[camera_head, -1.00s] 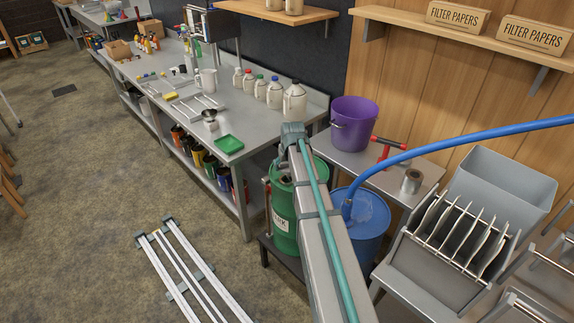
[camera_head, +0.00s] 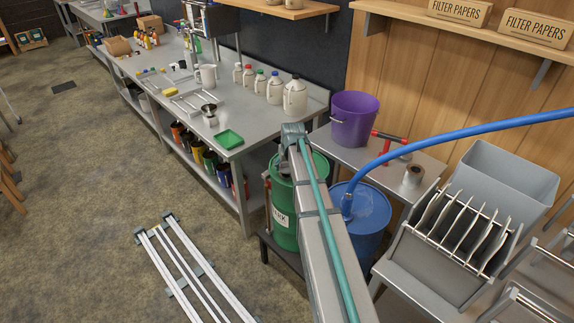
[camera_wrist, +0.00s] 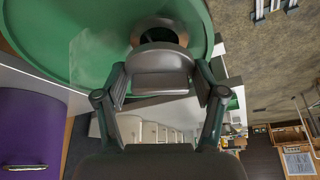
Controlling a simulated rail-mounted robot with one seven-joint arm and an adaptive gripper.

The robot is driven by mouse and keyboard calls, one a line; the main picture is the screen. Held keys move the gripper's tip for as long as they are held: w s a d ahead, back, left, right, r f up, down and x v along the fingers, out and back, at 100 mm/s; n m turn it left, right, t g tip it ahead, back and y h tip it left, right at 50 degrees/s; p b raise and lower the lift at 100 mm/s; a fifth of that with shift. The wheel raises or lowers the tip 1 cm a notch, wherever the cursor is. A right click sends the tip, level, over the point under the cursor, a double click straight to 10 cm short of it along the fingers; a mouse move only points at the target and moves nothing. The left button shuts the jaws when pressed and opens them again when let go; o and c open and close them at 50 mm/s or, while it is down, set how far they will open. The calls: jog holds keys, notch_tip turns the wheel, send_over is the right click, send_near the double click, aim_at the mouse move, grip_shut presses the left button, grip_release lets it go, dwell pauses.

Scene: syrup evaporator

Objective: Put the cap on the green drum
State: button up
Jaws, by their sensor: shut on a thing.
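The green drum (camera_head: 284,228) stands below the left bench's near end, partly hidden behind my arm in the head view. Its green top (camera_wrist: 95,35) fills the upper left of the wrist view. My gripper and the cap are hidden in the head view.
A blue drum (camera_head: 366,232) with a blue hose (camera_head: 460,130) stands right of the green drum. A purple bucket (camera_head: 353,118) and red-handled tool (camera_head: 386,138) are on the side table.

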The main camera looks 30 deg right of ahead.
jog(key=shift+f+b, duration=0.45)
jog(key=shift+f, duration=0.75)
dwell(0.9)
jog(key=shift+s+f, duration=0.15)
jog(key=shift+f, duration=0.2)
dwell(0.7)
jog(key=o, duration=1.2)
jog(key=shift+o, duration=0.2)
jog(key=shift+r, duration=0.1)
jog(key=shift+p+v, duration=2.1)
jog(key=shift+v, duration=1.85)
jog(key=shift+c, duration=0.2)
